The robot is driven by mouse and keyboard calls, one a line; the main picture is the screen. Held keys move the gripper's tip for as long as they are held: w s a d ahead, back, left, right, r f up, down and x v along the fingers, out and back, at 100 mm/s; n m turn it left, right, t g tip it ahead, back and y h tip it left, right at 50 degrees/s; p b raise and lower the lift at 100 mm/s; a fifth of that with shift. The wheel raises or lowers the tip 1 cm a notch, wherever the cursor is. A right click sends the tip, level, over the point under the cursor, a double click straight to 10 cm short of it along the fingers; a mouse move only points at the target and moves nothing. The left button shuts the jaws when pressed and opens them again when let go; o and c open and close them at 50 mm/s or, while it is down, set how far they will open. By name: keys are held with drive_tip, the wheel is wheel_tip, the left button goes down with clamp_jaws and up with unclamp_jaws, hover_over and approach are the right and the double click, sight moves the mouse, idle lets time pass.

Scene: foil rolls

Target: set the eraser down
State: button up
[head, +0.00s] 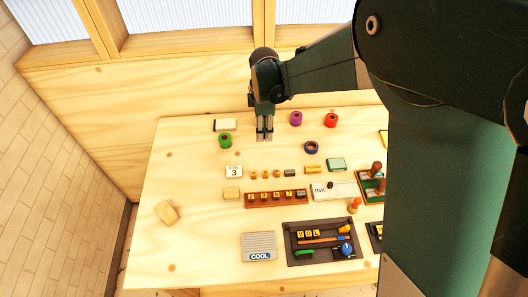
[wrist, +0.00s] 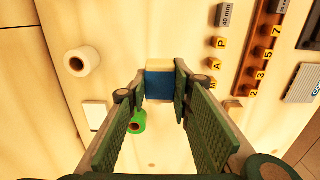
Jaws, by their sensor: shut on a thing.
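My gripper (head: 264,138) is over the back part of the table in the head view, pointing down. In the wrist view my gripper (wrist: 151,94) is shut on the eraser (wrist: 160,83), a block with a blue body and a cream end, held between the fingertips. The eraser cannot be made out clearly in the head view. I cannot tell whether it touches the table.
A green roll (head: 225,141) and a white block (head: 224,125) lie left of my gripper. Purple (head: 296,118) and red (head: 331,120) rolls stand to its right. A numbered tray (head: 276,198) is nearer the front. The table's left side is mostly clear.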

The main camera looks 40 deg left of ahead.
hover_over(264, 153)
drive_tip(key=shift+w+a+f, duration=0.1)
drive_tip(key=shift+f, duration=3)
drive_tip(key=shift+f, duration=0.1)
drive_tip(key=shift+f, duration=1.75)
drive_tip(key=shift+f, duration=0.2)
drive_tip(key=o, duration=0.9)
drive_tip(key=shift+r, duration=0.15)
wheel_tip(264, 153, up, 12)
drive_tip(key=shift+r, duration=0.1)
